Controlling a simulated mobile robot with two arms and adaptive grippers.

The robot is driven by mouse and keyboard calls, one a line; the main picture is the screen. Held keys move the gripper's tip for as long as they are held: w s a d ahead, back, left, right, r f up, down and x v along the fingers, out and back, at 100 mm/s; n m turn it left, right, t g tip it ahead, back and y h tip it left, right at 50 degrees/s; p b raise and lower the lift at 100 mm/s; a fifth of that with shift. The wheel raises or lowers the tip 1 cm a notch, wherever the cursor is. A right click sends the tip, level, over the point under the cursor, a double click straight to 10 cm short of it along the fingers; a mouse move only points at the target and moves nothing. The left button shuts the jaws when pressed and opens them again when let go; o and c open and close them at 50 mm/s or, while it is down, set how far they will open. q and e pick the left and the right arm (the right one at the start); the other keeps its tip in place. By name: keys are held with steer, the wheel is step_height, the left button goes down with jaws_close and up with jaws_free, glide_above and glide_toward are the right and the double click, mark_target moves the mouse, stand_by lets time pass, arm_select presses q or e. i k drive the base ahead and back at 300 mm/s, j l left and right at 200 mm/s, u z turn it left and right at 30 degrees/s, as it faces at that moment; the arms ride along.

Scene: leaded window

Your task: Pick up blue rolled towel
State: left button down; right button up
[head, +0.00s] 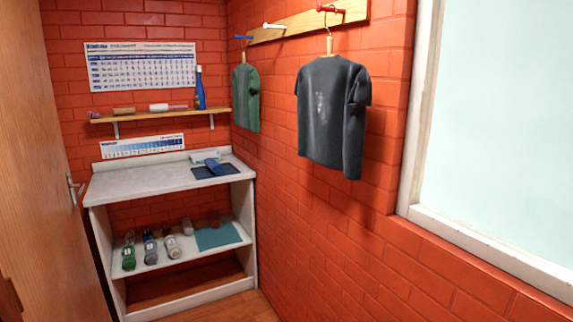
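A small blue object (213,166), which looks like the blue rolled towel, lies on a dark blue flat mat or cloth (228,170). Both are on the right part of the white counter top (135,181), near the brick wall. A pale, whitish flat item lies just behind the blue object. The blue object is small in the view, so its rolled form is hard to make out. Neither of my grippers is in view, and nothing touches the blue object.
Several bottles or jars and a teal cloth (217,237) are on the lower shelf. A wall shelf (160,115) above holds a blue bottle (200,88). Shirts hang on the right wall. A wooden door (45,160) stands at left. The counter's left part is clear.

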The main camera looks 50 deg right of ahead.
mark_target(214, 166)
steer(key=z, duration=1.45)
steer(key=i+z, duration=0.1)
steer(key=i, duration=1)
steer(key=i+j+u, duration=0.1)
steer(key=i+u, duration=0.3)
steer(key=i, duration=0.5)
steer(key=i+l+u, duration=0.2)
steer(key=i+u, duration=0.15)
steer(key=i, duration=0.55)
